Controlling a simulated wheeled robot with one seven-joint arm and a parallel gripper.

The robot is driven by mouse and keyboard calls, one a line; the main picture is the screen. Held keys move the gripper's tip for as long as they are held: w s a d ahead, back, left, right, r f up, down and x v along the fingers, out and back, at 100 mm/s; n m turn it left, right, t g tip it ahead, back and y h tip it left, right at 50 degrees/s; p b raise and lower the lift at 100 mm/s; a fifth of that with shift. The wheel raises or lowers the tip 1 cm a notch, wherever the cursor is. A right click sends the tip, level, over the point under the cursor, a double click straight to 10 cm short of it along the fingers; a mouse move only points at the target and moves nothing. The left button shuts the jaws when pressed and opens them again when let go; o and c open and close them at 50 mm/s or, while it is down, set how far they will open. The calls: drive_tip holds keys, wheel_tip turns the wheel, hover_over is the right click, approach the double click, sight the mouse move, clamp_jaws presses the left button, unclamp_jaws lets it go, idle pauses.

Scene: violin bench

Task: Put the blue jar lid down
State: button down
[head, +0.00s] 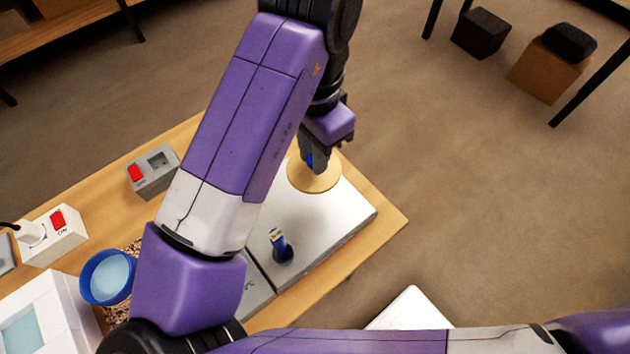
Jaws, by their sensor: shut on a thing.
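My gripper (316,165) points down and is shut on that blue part, which looks like the lid's knob. The gripper and arm hide part of the disc. The lid is over the far end of the silver plate (335,222), near its edge; I cannot tell whether it touches the plate. An open blue jar (105,278) with pale blue contents stands at the left.
A grey box with a red switch (152,172) and a white power socket (55,232) are on the wooden bench (385,226). A white device (45,312) is beside the jar.

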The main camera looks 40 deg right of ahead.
sight(313, 183)
wheel_tip(313, 183, down, 9)
drive_tip(key=shift+f+b, duration=0.2)
drive_tip(key=shift+b, duration=0.25)
drive_tip(key=shift+f, duration=0.2)
drive_tip(key=c, duration=1.3)
unclamp_jaws()
drive_tip(key=shift+r, duration=0.15)
wheel_tip(313, 183, up, 12)
drive_tip(key=shift+r+p, duration=0.1)
drive_tip(key=shift+p, duration=0.75)
